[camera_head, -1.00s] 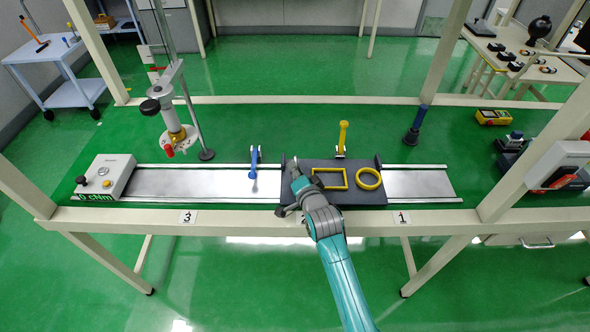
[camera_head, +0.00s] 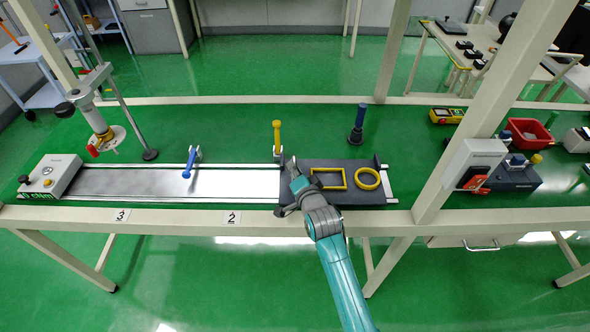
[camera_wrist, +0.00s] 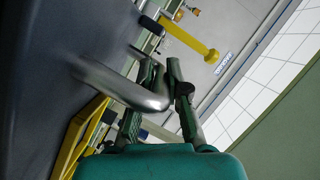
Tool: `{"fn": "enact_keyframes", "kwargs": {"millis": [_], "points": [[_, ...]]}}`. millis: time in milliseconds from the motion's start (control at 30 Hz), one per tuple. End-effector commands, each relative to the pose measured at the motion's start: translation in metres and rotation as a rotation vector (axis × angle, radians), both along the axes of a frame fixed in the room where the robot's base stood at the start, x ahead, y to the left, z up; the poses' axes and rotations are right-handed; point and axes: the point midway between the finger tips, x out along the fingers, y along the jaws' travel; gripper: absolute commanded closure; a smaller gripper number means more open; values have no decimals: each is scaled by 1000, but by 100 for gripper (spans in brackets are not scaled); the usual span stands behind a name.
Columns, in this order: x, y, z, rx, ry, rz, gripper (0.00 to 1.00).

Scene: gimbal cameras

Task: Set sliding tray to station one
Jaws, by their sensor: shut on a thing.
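The sliding tray (camera_head: 362,198) is a dark grey plate near the right end of the metal rail (camera_head: 235,183). A yellow square frame (camera_head: 328,187) and a yellow ring (camera_head: 367,188) are on it. My gripper (camera_head: 296,190) is at the tray's left side, shut on its grey bar handle. In the wrist view the handle (camera_wrist: 125,88) reaches between the fingers (camera_wrist: 165,75), and the tray (camera_wrist: 40,60) fills the left. Labels 3 (camera_head: 120,215) and 2 (camera_head: 231,217) are on the bench's front beam. Label 1 is not visible; my arm covers part of the beam.
A yellow lever (camera_head: 277,137) stands at the rail's back edge by the tray's left end. A blue lever (camera_head: 190,162) is farther left. A control box (camera_head: 50,175) sits at the rail's left end. A bench post (camera_head: 440,160) rises just right of the rail.

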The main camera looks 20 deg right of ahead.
Motion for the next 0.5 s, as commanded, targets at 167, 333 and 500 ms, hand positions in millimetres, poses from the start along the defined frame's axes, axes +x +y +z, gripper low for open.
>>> {"fn": "enact_keyframes", "kwargs": {"millis": [167, 333, 500], "points": [[-1, -5, -2, -4, 4, -9, 84], [-1, -5, -2, -3, 3, -8, 61], [-1, -4, -1, -2, 2, -7, 61]]}}
